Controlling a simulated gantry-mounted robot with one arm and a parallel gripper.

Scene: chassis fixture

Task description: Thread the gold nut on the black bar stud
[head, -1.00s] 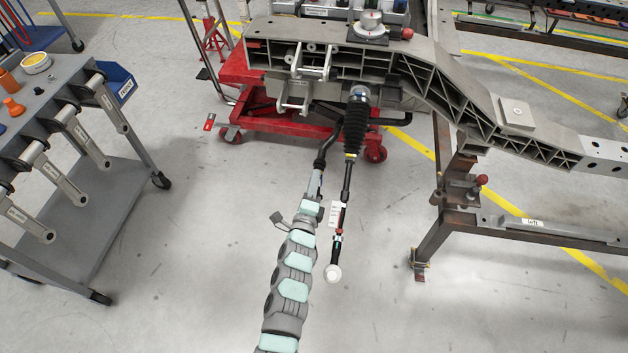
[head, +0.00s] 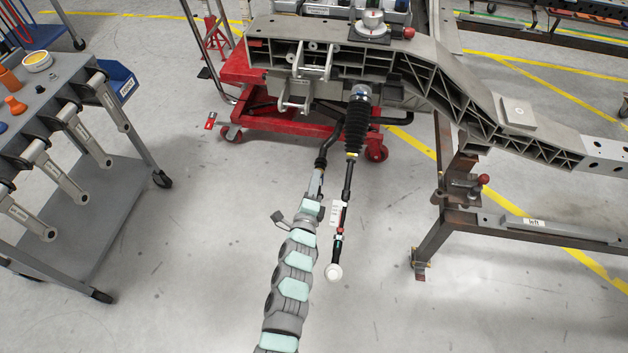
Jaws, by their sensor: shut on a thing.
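A black bar (head: 347,185) slants down below a ribbed black boot (head: 356,125) that hangs from the grey chassis beam. A small gold ring (head: 351,156) shows just under the boot. I cannot tell if it is the gold nut. The bar carries a white tag and ends low in a round white piece (head: 333,272). My gripper (head: 331,137) is dark and small, left of the boot and close to it in the picture. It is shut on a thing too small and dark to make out. The bar stud cannot be made out.
The grey chassis beam (head: 420,62) spans the top over a red wheeled lift (head: 245,112). A grey cart (head: 100,215) with tools stands at left. A brown steel stand (head: 428,240) is at right. The floor between cart and stand is mostly clear.

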